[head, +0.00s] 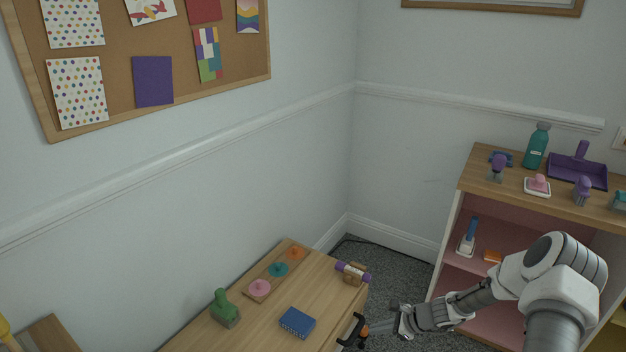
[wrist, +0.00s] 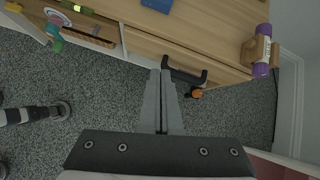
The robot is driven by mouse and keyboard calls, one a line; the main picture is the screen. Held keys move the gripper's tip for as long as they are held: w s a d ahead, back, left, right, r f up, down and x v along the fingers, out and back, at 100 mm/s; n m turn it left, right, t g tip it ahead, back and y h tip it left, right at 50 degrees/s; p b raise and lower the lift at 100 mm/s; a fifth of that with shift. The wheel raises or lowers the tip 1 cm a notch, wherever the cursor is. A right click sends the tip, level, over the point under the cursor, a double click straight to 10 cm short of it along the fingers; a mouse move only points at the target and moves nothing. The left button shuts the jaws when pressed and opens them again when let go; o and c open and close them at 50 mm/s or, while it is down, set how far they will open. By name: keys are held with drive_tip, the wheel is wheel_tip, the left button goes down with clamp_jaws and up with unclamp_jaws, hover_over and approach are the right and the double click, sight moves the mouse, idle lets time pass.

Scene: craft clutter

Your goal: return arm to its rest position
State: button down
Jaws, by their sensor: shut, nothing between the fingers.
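My arm reaches in from the right of the head view, bent at the elbow and pointing left. My gripper (head: 374,328) is low beside the front of the wooden cabinet (head: 338,296). In the wrist view my gripper (wrist: 161,73) has its two grey fingers together with nothing between them. The fingertips are near the black drawer handle (wrist: 186,72); I cannot tell whether they touch it.
An orange-and-black item (wrist: 197,93) is by the handle. The cabinet top holds a blue box (head: 297,322), a green stamp-like object (head: 225,309) and a purple roller (head: 353,272). A shelf unit (head: 479,166) stands right. Grey carpet (head: 395,262) lies between.

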drive_tip(key=s+a+r+n+g+h, duration=0.15)
drive_tip(key=r+n, duration=0.25)
drive_tip(key=r, duration=0.6)
drive_tip(key=s+a+r+n+h, duration=0.1)
drive_tip(key=s+a+r+n, duration=0.3)
drive_tip(key=r, duration=0.6)
drive_tip(key=s+d+r+n+h, duration=0.15)
drive_tip(key=r+n, duration=0.35)
drive_tip(key=r, duration=0.6)
drive_tip(key=s+r+n+t+h, duration=0.15)
drive_tip(key=s+r+n, duration=0.25)
drive_tip(key=s+r, duration=0.5)
drive_tip(key=s+r+n+t+h, duration=0.15)
drive_tip(key=s+r+n, duration=0.3)
drive_tip(key=s, duration=0.85)
wheel_tip(320, 180, up, 20)
drive_tip(key=p, duration=2)
drive_tip(key=shift+a, duration=0.35)
